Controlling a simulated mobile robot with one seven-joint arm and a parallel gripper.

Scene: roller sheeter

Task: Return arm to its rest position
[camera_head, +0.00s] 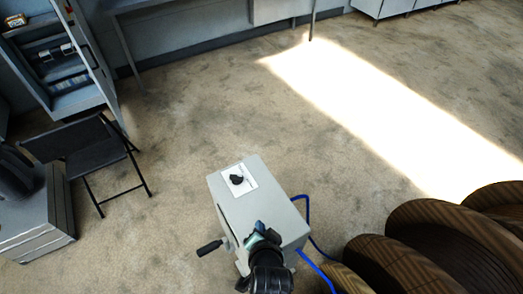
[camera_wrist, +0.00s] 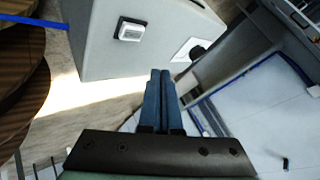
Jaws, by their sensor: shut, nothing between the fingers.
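The grey roller sheeter housing (camera_head: 240,205) stands in the lower middle of the head view. It has a white plate with a black knob (camera_head: 237,179) on top and a black-handled crank (camera_head: 209,248) at its left side. My gripper (camera_head: 258,238) shows in front of the near end of the housing, partly covering it. In the wrist view my gripper's blue fingers (camera_wrist: 158,90) are together with nothing between them. The grey housing (camera_wrist: 100,45) with a white switch (camera_wrist: 131,31) fills the upper part there. Whether the fingers touch it I cannot tell.
A black folding chair (camera_head: 93,150) and a grey cabinet (camera_head: 70,70) stand at the left. Brown ridged rolls (camera_head: 400,265) crowd the lower right, with a blue cable (camera_head: 305,215) by the housing. Carpet (camera_head: 220,100) beyond the housing is clear.

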